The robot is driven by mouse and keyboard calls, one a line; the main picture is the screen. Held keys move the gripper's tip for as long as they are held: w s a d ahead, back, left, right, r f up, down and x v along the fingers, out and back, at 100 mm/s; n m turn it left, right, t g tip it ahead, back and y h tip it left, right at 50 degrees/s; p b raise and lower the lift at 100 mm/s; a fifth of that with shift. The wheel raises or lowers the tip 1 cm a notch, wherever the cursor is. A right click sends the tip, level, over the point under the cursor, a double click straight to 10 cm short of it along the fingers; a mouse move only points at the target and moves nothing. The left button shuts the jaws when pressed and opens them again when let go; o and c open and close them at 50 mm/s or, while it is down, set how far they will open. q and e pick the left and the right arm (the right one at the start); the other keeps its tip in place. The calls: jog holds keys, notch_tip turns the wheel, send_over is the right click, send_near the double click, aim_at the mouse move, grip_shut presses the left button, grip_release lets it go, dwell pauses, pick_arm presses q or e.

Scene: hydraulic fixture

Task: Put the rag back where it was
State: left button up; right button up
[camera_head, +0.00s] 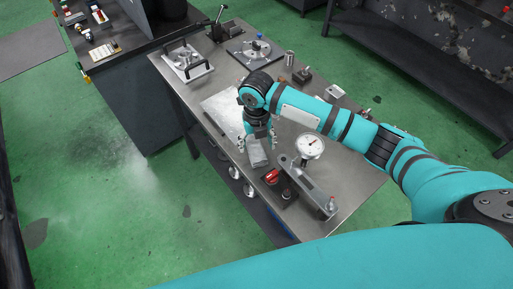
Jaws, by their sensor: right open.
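My right gripper (257,143) points down over the near left edge of the metal workbench (345,185). Its fingers are spread apart. A small pale grey block-like piece (258,156), which may be the folded rag, lies just under and between the fingers; I cannot tell whether they touch it. A flat, light sheet or plate (219,107) lies on the bench just behind the gripper, partly hidden by my right arm. My left gripper is out of view.
A dial gauge (309,146) and a grey fixture with a red part (271,176) stand right of the gripper. A tray with black handles (188,65) and a round-flanged fixture (256,51) stand farther back. A dark cabinet (125,85) adjoins the bench at left.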

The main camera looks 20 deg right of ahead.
aim_at(256, 149)
notch_tip(256, 149, up, 9)
jog(key=b, duration=0.1)
jog(key=shift+f, duration=0.15)
